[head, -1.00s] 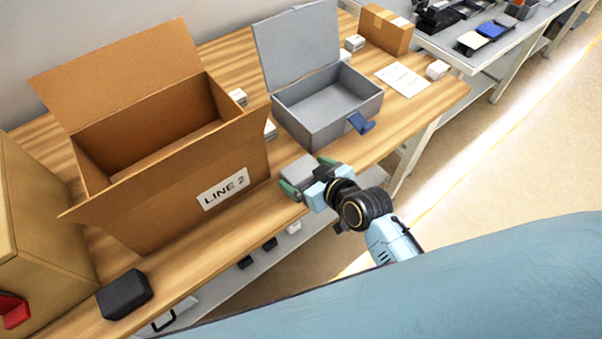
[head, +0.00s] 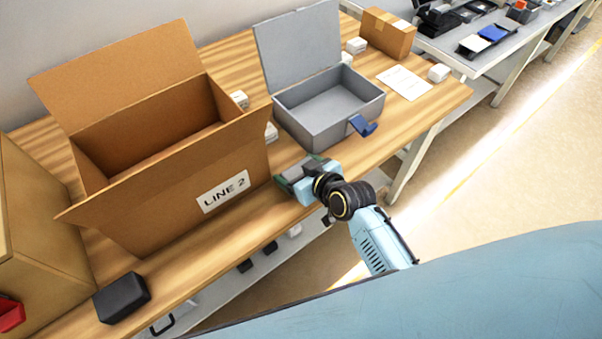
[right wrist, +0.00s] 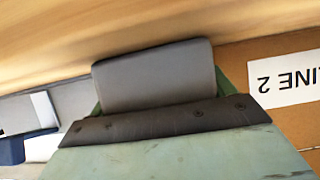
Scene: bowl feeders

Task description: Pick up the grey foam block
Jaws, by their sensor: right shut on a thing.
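The grey foam block (right wrist: 155,78) fills the middle of the right wrist view, between the green fingers of my right gripper (right wrist: 160,95). In the head view my right gripper (head: 304,174) is at the front edge of the wooden table, and the block (head: 292,172) shows only in part between its fingers. The gripper is shut on the block. I cannot tell whether the block touches the tabletop. My left gripper is not in view.
An open cardboard box (head: 160,190) labelled LINE 2 stands left of the gripper. An open grey case (head: 325,125) with a blue latch (head: 362,125) stands behind it. A black block (head: 122,297) lies at the front left. A taped carton (head: 388,35) is at the back.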

